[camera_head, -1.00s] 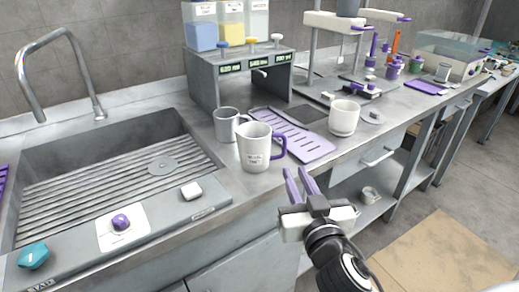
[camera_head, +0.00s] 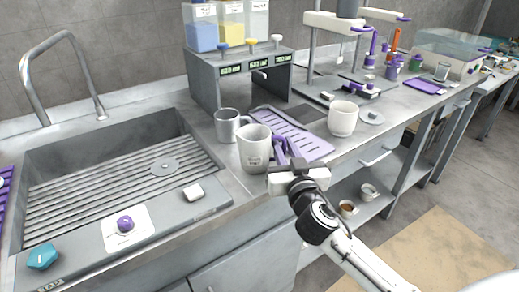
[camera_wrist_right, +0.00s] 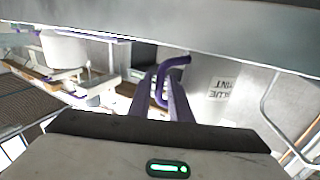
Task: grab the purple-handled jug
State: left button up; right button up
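The white jug (camera_head: 252,150) with the purple handle stands upright on the steel counter, right of the sink. Its handle (camera_head: 279,145) faces right, partly hidden by my gripper. My right gripper (camera_head: 288,155) reaches in from the front right, its purple fingers at the handle. In the right wrist view the jug's printed wall (camera_wrist_right: 212,88) is at the right, and the curved handle (camera_wrist_right: 178,62) runs down between the two fingers of my gripper (camera_wrist_right: 160,85). The fingers stand apart; no firm hold on the handle shows. My left gripper is not in view.
A grey mug (camera_head: 227,126) stands close behind the jug. A purple tray (camera_head: 305,144) lies right of it, with a white cup (camera_head: 343,118) beyond. The sink (camera_head: 100,170) is at the left. A dispenser (camera_head: 240,75) stands behind.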

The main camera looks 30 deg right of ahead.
grip_shut()
jog(key=shift+r, duration=0.15)
